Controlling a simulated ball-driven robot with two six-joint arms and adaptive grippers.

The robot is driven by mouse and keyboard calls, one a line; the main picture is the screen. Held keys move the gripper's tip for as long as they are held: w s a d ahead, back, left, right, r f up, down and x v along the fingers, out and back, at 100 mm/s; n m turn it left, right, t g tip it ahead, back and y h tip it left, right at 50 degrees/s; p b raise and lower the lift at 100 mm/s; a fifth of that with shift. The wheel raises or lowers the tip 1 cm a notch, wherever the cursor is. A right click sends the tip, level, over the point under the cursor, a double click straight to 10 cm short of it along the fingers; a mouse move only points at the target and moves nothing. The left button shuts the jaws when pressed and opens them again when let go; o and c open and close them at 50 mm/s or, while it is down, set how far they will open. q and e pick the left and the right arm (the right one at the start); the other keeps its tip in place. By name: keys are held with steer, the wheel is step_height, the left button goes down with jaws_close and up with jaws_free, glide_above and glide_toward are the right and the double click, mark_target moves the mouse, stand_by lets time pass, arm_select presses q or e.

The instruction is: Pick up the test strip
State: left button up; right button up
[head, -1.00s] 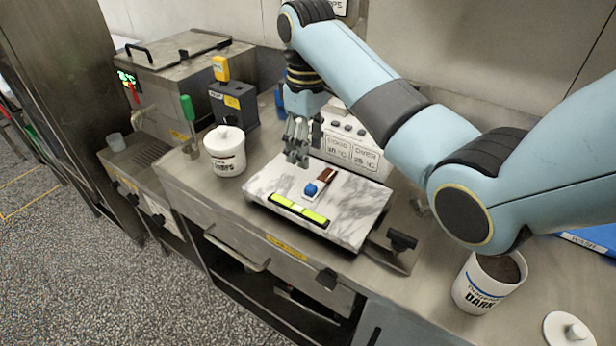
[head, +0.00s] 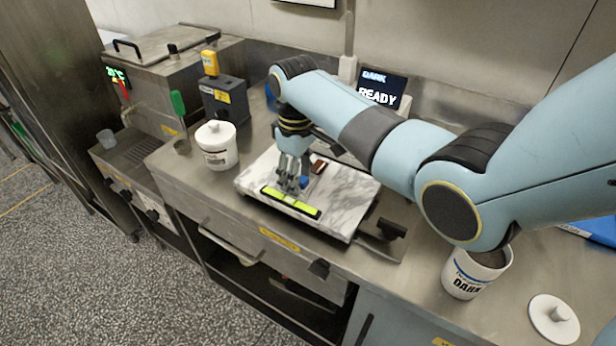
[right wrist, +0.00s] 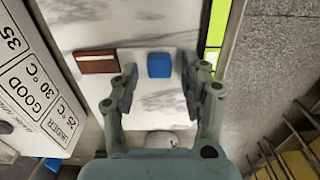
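The test strip lies on the marble slab (head: 345,205). It has a brown end (head: 319,166) and a blue block (head: 304,183) at its other end. In the right wrist view the brown end (right wrist: 96,62) is at left, a pale strip runs across, and the blue block (right wrist: 160,65) sits between my fingers. My right gripper (head: 290,187) is open and low over the slab, with a finger on either side of the blue block and gaps showing. It partly hides the strip in the head view. My left gripper is not in view.
A yellow-green level (head: 290,203) lies along the slab's front edge, close to the gripper. A white lidded tub (head: 217,146) stands left of the slab. A tub marked DARK (head: 477,273) and a loose lid (head: 554,318) are at right. A READY display (head: 381,90) stands behind.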

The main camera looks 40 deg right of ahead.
jaws_close()
